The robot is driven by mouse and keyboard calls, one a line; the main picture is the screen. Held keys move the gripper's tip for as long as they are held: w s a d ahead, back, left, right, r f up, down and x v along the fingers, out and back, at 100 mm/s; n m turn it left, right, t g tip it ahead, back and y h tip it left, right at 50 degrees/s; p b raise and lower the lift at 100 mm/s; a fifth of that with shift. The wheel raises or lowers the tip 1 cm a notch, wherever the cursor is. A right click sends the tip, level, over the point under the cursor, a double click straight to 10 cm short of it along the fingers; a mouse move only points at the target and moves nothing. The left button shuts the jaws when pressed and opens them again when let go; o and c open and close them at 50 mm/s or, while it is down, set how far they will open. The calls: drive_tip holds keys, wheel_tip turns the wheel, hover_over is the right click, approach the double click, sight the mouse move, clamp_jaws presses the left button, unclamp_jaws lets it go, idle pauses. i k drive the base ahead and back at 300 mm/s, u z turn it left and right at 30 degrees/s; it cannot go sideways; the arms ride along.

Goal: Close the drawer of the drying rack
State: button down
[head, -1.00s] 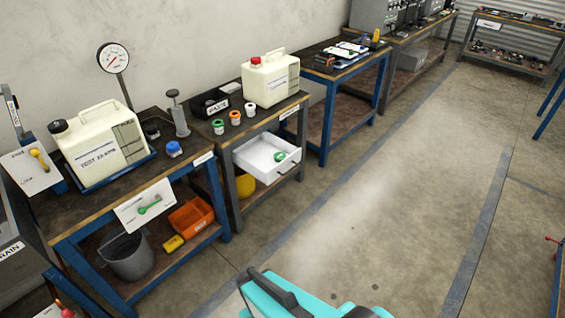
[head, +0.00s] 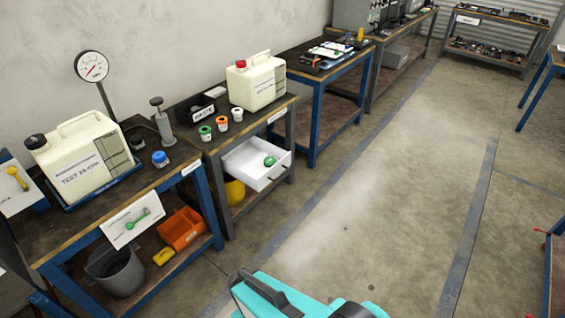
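A white drawer (head: 277,175) sticks out, open, from under the top of a small grey-legged table (head: 209,147). A green-capped item (head: 269,161) lies inside it. A dark handle shows on the drawer's front. The drawer is the only open one I see; a label naming a drying rack cannot be read. My gripper is not in view; only a teal and black part of my own body shows at the bottom, apart from the drawer.
On that table stand a white jug with a red cap (head: 257,82) and green, orange and white small cups (head: 222,122). A blue bench (head: 200,196) stands to the left, with an orange bin (head: 181,228) below. The floor (head: 370,215) right of the drawer is clear.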

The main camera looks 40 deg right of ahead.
sight(245, 162)
drive_tip(key=i, duration=0.85)
drive_tip(key=u, duration=0.05)
